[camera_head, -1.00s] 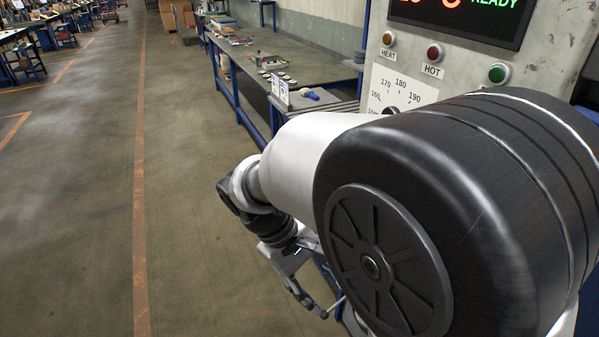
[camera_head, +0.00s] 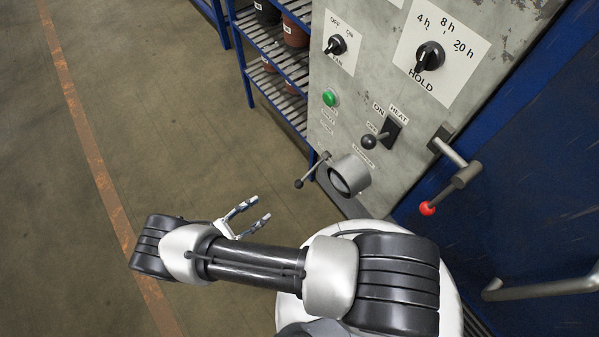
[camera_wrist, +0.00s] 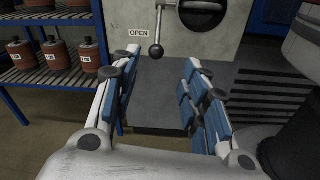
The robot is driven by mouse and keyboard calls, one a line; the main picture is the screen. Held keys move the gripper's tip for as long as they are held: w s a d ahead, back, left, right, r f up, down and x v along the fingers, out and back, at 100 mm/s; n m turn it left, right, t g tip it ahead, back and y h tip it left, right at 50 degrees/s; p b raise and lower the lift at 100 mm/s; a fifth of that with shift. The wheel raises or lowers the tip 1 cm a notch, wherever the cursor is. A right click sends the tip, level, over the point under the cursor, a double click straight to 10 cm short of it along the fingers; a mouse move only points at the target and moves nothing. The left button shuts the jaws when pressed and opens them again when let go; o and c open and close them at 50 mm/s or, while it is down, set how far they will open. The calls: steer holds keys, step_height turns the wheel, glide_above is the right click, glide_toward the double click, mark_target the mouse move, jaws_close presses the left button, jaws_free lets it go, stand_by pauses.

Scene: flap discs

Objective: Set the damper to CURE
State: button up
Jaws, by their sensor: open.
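The damper is a short grey duct (camera_head: 350,175) low on the panel, with a thin lever (camera_head: 313,170) ending in a dark ball at its left. In the wrist view the lever (camera_wrist: 159,22) hangs down with its ball at the bottom, beside an OPEN label (camera_wrist: 142,33). The dark duct mouth (camera_wrist: 203,10) is to its right. I cannot read a CURE label in any view. My gripper (camera_head: 254,209) is open and empty, left of and below the lever in the head view. In the wrist view the ball shows beyond and between the fingers (camera_wrist: 160,85), apart from them.
The panel also has a fan knob (camera_head: 336,45), a green button (camera_head: 329,98), a heat switch (camera_head: 391,133), a hold knob (camera_head: 429,57) and a red-tipped handle (camera_head: 457,178). A blue rack (camera_head: 262,80) with pots stands left. Floor left of my arm is clear.

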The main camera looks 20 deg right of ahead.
mark_target(296, 186)
steer(key=shift+n+t, duration=0.6)
steer(key=shift+t, duration=0.3)
steer(key=f+x, duration=0.1)
steer(key=x, duration=1.1)
steer(key=f+x, duration=0.1)
steer(key=x, duration=0.5)
steer(key=shift+s+d+f+b, duration=0.2)
steer(key=shift+s+f+b, duration=0.1)
steer(key=shift+s+b, duration=0.05)
jaws_close()
